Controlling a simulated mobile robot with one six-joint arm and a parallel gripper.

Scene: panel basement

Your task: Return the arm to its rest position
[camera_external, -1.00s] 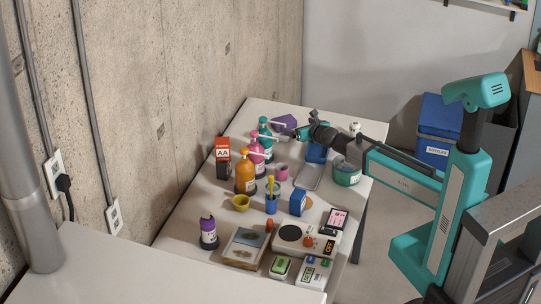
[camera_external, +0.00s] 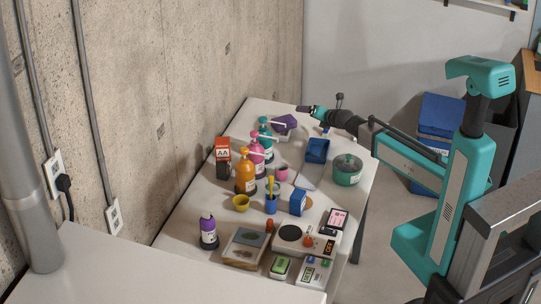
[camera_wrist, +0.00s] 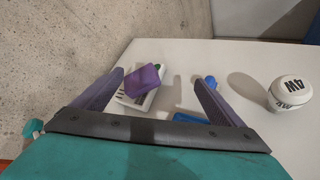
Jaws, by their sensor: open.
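My gripper (camera_external: 303,108) is at the far end of the table (camera_external: 262,108), above the tabletop, with my arm reaching in from the right. In the wrist view its two dark fingers (camera_wrist: 160,80) are spread apart with nothing held between them. A purple block-like object (camera_external: 284,121) is below and near the gripper. In the wrist view this purple object (camera_wrist: 143,80) shows beyond the fingers, beside a white item with dark marks. The fingers appear apart from it.
A green pot (camera_external: 347,170), a blue item (camera_external: 317,150), pump bottles (camera_external: 245,175) and several smaller things crowd the table. A white bulb marked 4W (camera_wrist: 291,93) stands right of the fingers. The concrete wall (camera_external: 210,60) runs along the left.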

